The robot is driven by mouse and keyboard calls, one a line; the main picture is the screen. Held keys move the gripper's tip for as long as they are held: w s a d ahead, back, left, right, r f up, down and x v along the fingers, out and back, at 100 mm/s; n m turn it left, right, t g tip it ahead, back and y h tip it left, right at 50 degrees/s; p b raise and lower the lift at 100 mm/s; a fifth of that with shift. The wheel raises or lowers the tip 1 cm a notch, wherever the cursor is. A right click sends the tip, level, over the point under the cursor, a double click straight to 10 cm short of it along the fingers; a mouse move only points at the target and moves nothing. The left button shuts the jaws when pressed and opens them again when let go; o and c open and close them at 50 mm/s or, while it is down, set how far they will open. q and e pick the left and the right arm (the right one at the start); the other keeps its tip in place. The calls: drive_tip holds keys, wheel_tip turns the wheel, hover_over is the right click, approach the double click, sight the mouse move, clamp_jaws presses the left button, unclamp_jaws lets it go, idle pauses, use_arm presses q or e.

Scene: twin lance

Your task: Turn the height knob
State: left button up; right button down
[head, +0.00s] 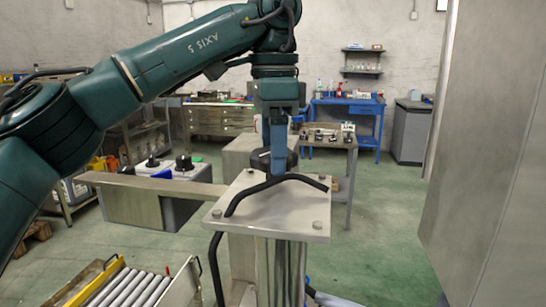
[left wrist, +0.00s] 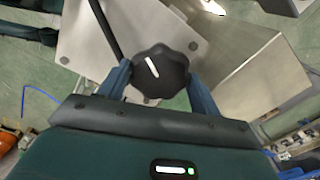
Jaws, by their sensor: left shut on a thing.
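The height knob is a black, lobed knob with a white line on its top. In the left wrist view the knob (left wrist: 160,72) sits between the two blue fingers of my left gripper (left wrist: 158,84), which is shut on it. The white line tilts a little to the upper left there. In the head view my left gripper (head: 278,165) points straight down over the metal plate on the post, and only part of the dark knob (head: 259,160) shows around the fingers. My right gripper is in neither view.
The knob is above a bolted grey plate (head: 300,222) on a post, with a black cable (head: 250,190) across it. A roller conveyor (head: 125,287) is at lower left. A large metal panel (head: 490,150) stands close on the right. Green floor is clear between.

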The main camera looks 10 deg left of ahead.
use_arm(q)
drive_tip(key=shift+f+n+b, duration=0.1)
drive_tip(key=shift+n+b, duration=0.45)
drive_tip(key=shift+n, duration=0.05)
drive_tip(key=shift+n+b, duration=0.55)
drive_tip(key=shift+n, duration=0.05)
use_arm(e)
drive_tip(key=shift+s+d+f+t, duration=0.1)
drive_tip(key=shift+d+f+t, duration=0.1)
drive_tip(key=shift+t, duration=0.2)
use_arm(q)
drive_tip(key=o, duration=1)
